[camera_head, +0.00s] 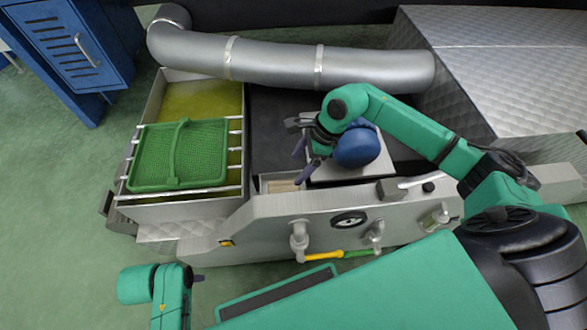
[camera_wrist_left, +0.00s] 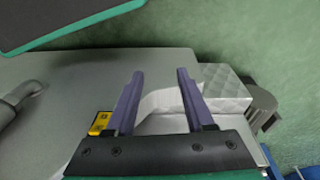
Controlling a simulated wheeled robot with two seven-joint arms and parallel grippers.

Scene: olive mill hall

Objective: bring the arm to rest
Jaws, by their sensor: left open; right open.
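My right gripper (camera_head: 300,164) is open and empty, its two dark fingers pointing left. It hangs above the right part of the grey machine, beside a rounded blue object (camera_head: 356,147). The arm hides part of that object, and I cannot tell exactly what it is.
A green mesh basket (camera_head: 206,155) sits over a metal tank (camera_head: 170,214) of yellowish liquid at the left. A thick grey pipe (camera_head: 275,63) crosses behind. Taps (camera_head: 299,240) stick out of the front panel. A blue cabinet (camera_head: 75,50) stands far left. Green floor is clear at left.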

